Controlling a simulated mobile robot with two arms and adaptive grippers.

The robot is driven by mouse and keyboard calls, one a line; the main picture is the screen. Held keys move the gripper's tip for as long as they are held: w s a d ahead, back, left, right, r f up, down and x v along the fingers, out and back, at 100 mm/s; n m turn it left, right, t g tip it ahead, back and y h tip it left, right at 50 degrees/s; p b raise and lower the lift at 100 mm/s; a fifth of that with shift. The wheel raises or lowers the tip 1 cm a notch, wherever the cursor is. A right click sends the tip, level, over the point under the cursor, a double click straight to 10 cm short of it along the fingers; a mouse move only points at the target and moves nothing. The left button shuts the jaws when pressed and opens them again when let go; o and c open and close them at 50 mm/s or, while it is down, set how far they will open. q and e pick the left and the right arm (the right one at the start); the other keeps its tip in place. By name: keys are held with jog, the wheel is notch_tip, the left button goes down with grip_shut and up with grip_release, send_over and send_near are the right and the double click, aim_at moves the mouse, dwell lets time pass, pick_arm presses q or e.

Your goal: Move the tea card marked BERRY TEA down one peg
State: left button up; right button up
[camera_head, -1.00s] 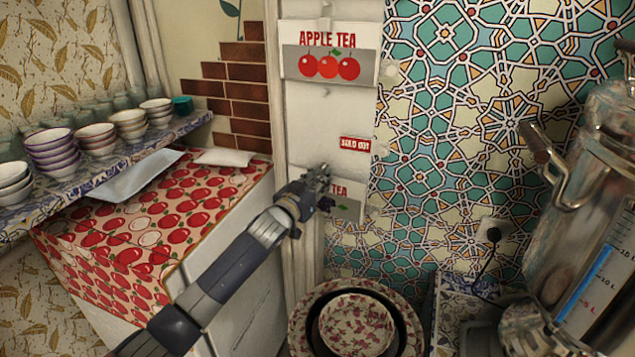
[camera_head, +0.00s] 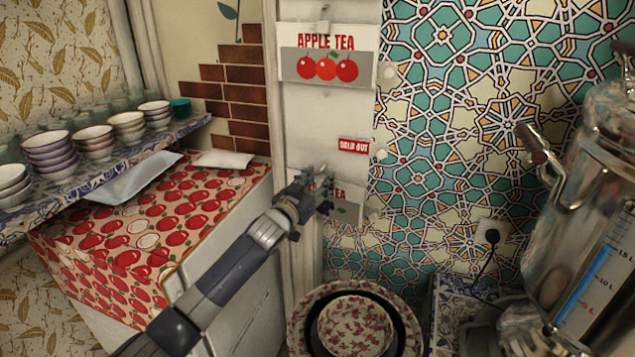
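No card reading BERRY TEA can be made out. The APPLE TEA card (camera_head: 327,88) hangs at the top of the post. My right gripper is not in view.
A red SOLD OUT tag (camera_head: 353,146) sits on the post between the cards. A metal samovar (camera_head: 575,240) stands at the right. A patterned bowl (camera_head: 355,325) is below the post. Stacked bowls (camera_head: 50,155) line a shelf at the left.

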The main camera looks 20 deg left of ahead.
pick_arm(q)
jog(key=s+a, duration=0.2)
jog(key=s, duration=1)
jog(key=s+a+f+n+g+y, duration=0.1)
jog(key=s+a+f+g, duration=0.1)
jog(key=f, duration=1.1)
jog(key=s+a+f+g+y, duration=0.1)
jog(key=s+a+f+g, duration=0.1)
jog(key=f, duration=1)
jog(key=s+f+g+y, duration=0.1)
jog(key=s+f+g, duration=0.1)
jog(key=s+f, duration=0.6)
jog(key=s+f+g, duration=0.3)
jog(key=s+f, duration=0.2)
jog(key=f, duration=0.8)
jog(key=s+d+f+g, duration=0.1)
jog(key=s+f+g, duration=0.1)
jog(key=s+f, duration=0.65)
jog(key=s+d+f+g, duration=0.1)
jog(key=s+f+g, duration=0.1)
jog(key=s+f, duration=0.65)
jog(key=s+d+f+g, duration=0.2)
jog(key=s, duration=1)
jog(key=s+d+f+m+g, duration=0.1)
jog(key=s, duration=1.1)
jog(key=shift+s+d+f+g, duration=0.2)
jog(key=shift+d+f+g, duration=0.15)
jog(key=shift+g, duration=0.05)
